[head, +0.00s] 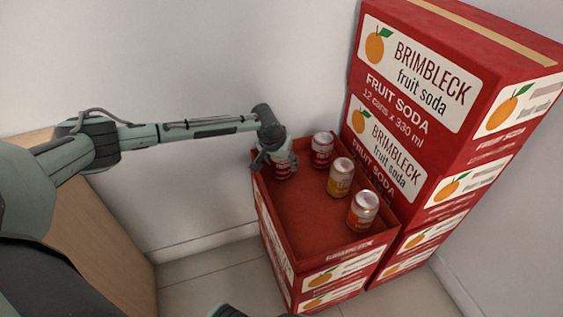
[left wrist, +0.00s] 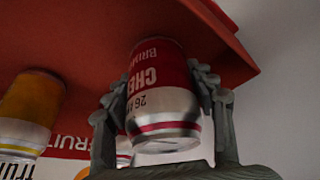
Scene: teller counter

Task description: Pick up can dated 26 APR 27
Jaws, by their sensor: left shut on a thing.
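In the left wrist view the fingers (left wrist: 166,98) stand on either side of this can (left wrist: 160,75). Its label shows "CHE" and a "26" followed by a cut-off letter, so the full date is not readable. In the head view the gripper covers its top. I cannot tell whether it is clear of the box floor.
Stacked Brimbleck cartons (head: 430,90) stand close on the right. A white wall (head: 220,60) is behind.

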